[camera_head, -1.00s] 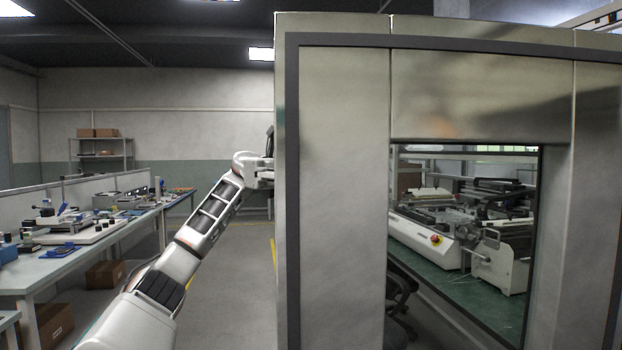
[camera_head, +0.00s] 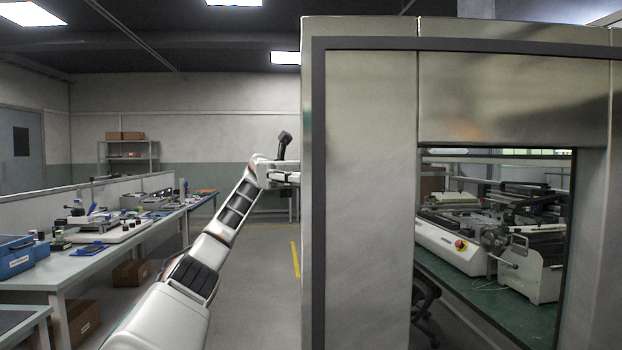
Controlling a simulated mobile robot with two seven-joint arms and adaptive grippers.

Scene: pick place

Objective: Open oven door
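The oven door (camera_head: 365,200) is a tall, brushed-metal panel filling the right half of the head view. A dark strip (camera_head: 318,200) runs along its left and top edges. A window in it shows benches and machines behind, so no oven cavity is seen through it. My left arm reaches up from the lower left to the door's left edge. My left gripper (camera_head: 287,177) is at that edge, its fingertips hidden behind the panel. Whether it is open, or touching the door or a handle, cannot be told. My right gripper is out of view.
A long workbench (camera_head: 110,245) with tools and a blue case (camera_head: 17,255) stands along the left. Cardboard boxes (camera_head: 130,272) sit beneath it. A shelf (camera_head: 128,160) stands at the back wall. Grey floor (camera_head: 262,300) is clear between the bench and the door.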

